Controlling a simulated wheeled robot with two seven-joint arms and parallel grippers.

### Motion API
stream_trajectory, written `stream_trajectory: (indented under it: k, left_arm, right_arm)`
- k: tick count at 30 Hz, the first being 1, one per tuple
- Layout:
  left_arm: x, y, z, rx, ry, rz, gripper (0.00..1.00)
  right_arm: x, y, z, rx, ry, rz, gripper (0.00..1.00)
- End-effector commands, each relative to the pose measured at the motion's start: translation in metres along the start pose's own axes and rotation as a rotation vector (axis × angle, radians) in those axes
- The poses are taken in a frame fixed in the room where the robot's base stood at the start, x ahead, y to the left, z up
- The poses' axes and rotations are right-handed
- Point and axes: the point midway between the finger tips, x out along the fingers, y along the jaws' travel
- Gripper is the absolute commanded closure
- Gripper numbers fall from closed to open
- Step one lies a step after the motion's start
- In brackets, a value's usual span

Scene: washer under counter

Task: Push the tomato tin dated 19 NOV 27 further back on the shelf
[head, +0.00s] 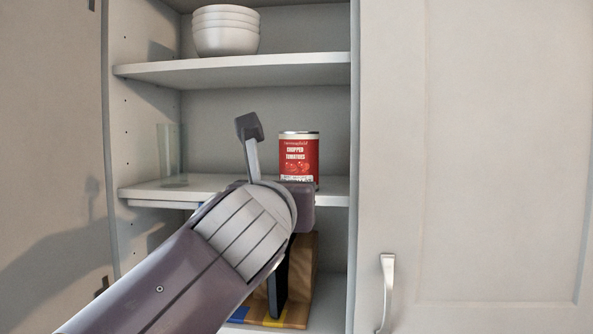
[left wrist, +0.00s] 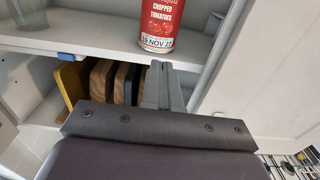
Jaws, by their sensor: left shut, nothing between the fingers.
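The red tomato tin (head: 299,155) stands upright on the middle shelf (head: 150,190), towards its right side. In the left wrist view the tin (left wrist: 161,22) reads "CHOPPED TOMATOES", with a white date strip showing 19 NOV 27; its top is cut off. My left gripper (left wrist: 159,68) is shut and empty, its fingertips just in front of and below the tin's base in that view. A small gap seems to show; contact cannot be told. In the head view my left gripper (head: 302,192) covers the shelf edge before the tin, its fingertips hidden. My right gripper is not in view.
A clear glass (head: 168,148) stands on the same shelf at left. Stacked white bowls (head: 226,30) sit on the shelf above. Upright wooden boards (head: 304,262) stand below. A closed cabinet door (head: 480,150) is at right. Shelf space left of the tin is free.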

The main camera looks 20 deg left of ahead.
Motion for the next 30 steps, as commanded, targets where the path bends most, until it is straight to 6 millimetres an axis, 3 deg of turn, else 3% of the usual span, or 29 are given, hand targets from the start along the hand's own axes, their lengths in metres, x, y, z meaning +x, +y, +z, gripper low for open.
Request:
stream_trajectory:
  k: [6,12,18,27,30]
  left_arm:
    - [0.049,0.000,0.002,0.000,0.003,0.002,1.00]
    - [0.079,0.000,0.001,-0.001,0.002,0.000,1.00]
    - [0.090,0.000,0.000,-0.002,0.001,-0.001,1.00]
    - [0.090,0.000,0.000,-0.002,0.001,-0.001,1.00]
    - [0.101,0.000,0.002,-0.002,0.003,0.000,1.00]
  right_arm:
    - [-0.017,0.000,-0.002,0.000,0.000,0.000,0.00]
    - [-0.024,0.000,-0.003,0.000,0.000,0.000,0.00]
    - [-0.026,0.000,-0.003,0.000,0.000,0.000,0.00]
    - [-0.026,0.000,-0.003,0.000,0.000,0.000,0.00]
    - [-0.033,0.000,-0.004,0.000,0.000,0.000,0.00]
